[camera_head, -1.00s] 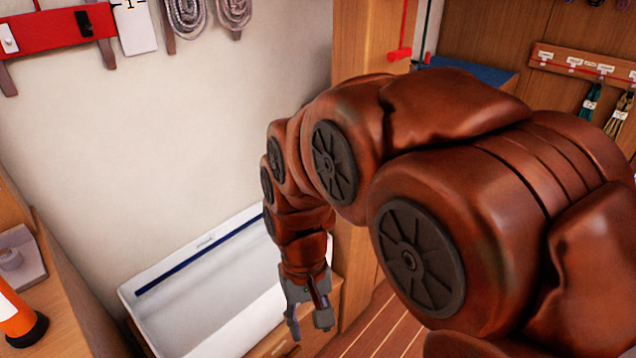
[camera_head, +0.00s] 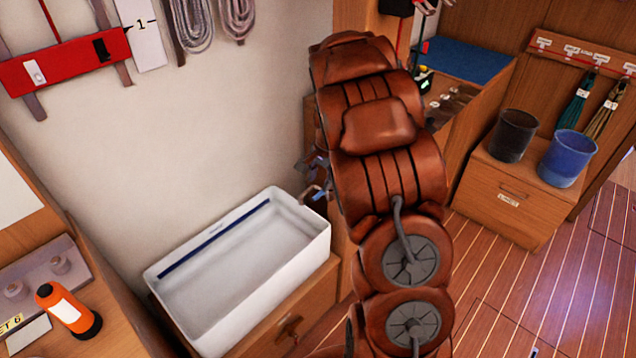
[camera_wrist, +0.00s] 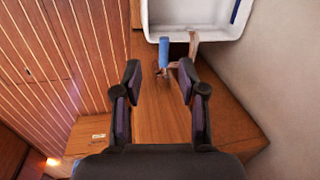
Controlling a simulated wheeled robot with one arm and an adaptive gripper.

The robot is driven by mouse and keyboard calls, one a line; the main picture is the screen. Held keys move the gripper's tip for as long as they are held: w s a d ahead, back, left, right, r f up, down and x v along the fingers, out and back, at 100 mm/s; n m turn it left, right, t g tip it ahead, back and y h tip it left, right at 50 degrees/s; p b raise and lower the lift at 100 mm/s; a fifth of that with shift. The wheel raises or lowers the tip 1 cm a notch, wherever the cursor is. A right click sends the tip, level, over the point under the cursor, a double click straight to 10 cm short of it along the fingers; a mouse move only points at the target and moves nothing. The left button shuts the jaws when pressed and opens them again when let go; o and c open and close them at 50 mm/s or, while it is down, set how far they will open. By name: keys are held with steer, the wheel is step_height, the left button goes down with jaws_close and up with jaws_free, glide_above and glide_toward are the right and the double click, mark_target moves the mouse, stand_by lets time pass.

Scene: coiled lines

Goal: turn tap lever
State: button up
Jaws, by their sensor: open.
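A tap stands beside the white basin (camera_head: 165,283). In the wrist view, its blue lever (camera_wrist: 164,52) points up the picture from the wooden top, near the basin's edge. Its brownish spout (camera_wrist: 193,46) is just right of the lever. In the head view, a small part of the blue lever (camera_head: 323,189) shows at the basin's right end, beside my arm. My gripper (camera_wrist: 160,76) is open and empty, with its two fingers apart. The lever appears ahead of the gap between the fingertips, and no contact shows. My arm hides most of the gripper in the head view.
The basin sits on a wooden cabinet against a pale wall (camera_head: 150,150). A wooden post stands close behind my arm. An orange flashlight (camera_head: 66,308) lies at lower left. Dark and blue buckets (camera_head: 567,158) stand on a cabinet at right. The plank floor there is mostly clear.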

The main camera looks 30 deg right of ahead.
mark_target(318, 195)
steer(key=shift+m, duration=0.3)
steer(key=shift+w+d+f+p, duration=0.2)
steer(key=shift+w+f+p, duration=0.2)
steer(key=shift+f, duration=0.9)
steer(key=shift+w+d+f+p, duration=0.15)
steer(key=shift+w+f+p, duration=0.2)
steer(key=shift+f, duration=1)
steer(key=shift+w+d+f+p, duration=0.2)
steer(key=shift+w+f+p, duration=0.2)
steer(key=shift+f, duration=0.9)
jaws_close()
